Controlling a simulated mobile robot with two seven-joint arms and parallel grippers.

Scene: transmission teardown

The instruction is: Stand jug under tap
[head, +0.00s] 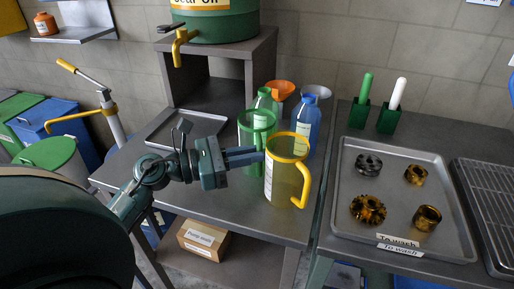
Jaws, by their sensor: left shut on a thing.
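The yellow see-through jug (284,188) is upright at the front right of the grey bench, its handle facing right. My left gripper (262,156) reaches in from the left with its fingers shut at the jug's upper left side; the exact contact is hard to see. A green see-through jug (258,121) is just behind and left, partly hidden by the fingers. The yellow tap (178,47) sticks out of the green drum (228,27) on a raised stand at the back left. My right gripper is not in view.
An empty grey tray (158,138) lies below the tap. Bottles, one blue (305,125), and funnels stand behind the jugs. At right, a tray (347,225) holds several gears and rings. A yellow-handled pump (108,103) stands at left.

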